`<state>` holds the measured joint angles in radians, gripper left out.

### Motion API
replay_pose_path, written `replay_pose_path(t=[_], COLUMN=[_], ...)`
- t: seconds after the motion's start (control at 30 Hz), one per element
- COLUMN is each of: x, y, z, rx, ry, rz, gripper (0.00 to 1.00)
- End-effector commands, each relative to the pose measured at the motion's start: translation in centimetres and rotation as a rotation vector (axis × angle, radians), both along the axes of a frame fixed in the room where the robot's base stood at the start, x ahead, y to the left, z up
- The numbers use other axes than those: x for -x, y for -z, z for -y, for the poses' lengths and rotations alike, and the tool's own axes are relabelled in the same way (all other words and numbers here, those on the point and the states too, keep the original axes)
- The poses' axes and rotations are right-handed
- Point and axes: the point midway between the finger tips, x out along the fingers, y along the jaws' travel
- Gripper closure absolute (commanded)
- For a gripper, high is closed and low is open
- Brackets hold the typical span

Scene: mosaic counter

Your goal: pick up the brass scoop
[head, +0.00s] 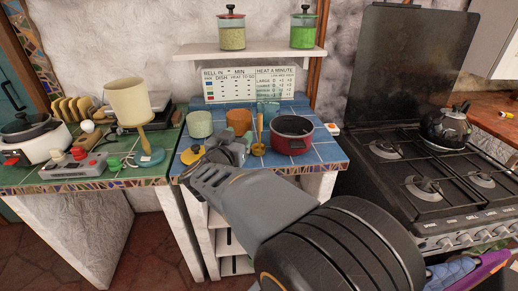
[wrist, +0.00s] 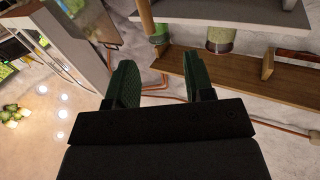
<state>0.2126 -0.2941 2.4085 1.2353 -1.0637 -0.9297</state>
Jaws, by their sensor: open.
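The brass scoop (head: 259,148) is on the blue-tiled counter (head: 315,160), with its handle pointing up. It is between an orange cup (head: 239,121) and a dark red pot (head: 292,136). My gripper (head: 216,150) appears left of the scoop and apart from it, over the counter's near left part. In the wrist view my gripper (wrist: 162,78) is open, with nothing between its green-padded fingers. The scoop cannot be made out in the wrist view.
A pale green cup (head: 199,124) and a blue glass (head: 269,110) are near the scoop. A wall shelf (head: 250,53) with two jars hangs above. A stove (head: 425,170) is right; a green-tiled counter (head: 50,178) with a lamp (head: 130,101) is left.

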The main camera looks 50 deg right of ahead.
Motion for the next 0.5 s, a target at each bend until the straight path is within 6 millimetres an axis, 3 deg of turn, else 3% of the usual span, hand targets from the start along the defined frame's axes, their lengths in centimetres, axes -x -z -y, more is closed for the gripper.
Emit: replay_pose_path(t=[0.13,0.5], x=[0.3,-1.5], y=[0.4,0.4], z=[2.3,7.7], rx=[0.009,0.009], ry=[0.064,0.063], rz=[-0.010,-0.010], gripper=[0.52,0.52])
